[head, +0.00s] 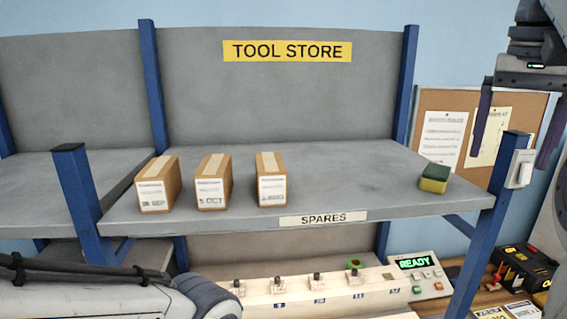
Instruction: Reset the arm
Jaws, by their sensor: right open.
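My right gripper (510,160) hangs at the upper right with its two dark fingers spread apart and pointing down. Nothing is between the fingers. It is to the right of the shelf, in front of the cork board. My left arm (95,292) crosses the lower left corner, below the shelf; its gripper is out of the picture.
The grey shelf (330,175) holds three cardboard boxes (213,182) and a green-yellow sponge (434,178). A blue post (490,215) stands near the shelf's right end. Below is a white panel (300,292) with several switches and a box reading READY (413,263).

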